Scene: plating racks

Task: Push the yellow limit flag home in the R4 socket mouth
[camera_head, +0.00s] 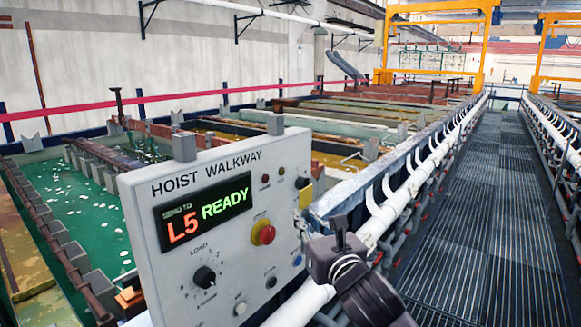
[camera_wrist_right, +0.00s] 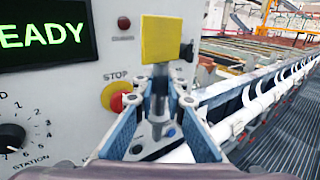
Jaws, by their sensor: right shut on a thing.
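The yellow limit flag (camera_wrist_right: 160,38) is a flat square plate on a dark stem. It stands upright between the blue-padded fingers of my right gripper (camera_wrist_right: 158,95), which is shut on its stem. In the head view, my right gripper (camera_head: 325,240) is at the right edge of the control panel, and a small yellow patch (camera_head: 306,197) there looks like the flag. I cannot make out the R4 socket mouth or its label in either view. My left gripper is not in view.
The white control panel (camera_head: 215,165) reads "HOIST WALKWAY", with "L5 READY" on its display (camera_head: 203,211). It carries a load knob (camera_head: 204,277) and a red stop button (camera_head: 264,234). White pipes (camera_head: 400,200) run beside the grated walkway (camera_head: 470,200). Green tanks (camera_head: 75,200) lie left.

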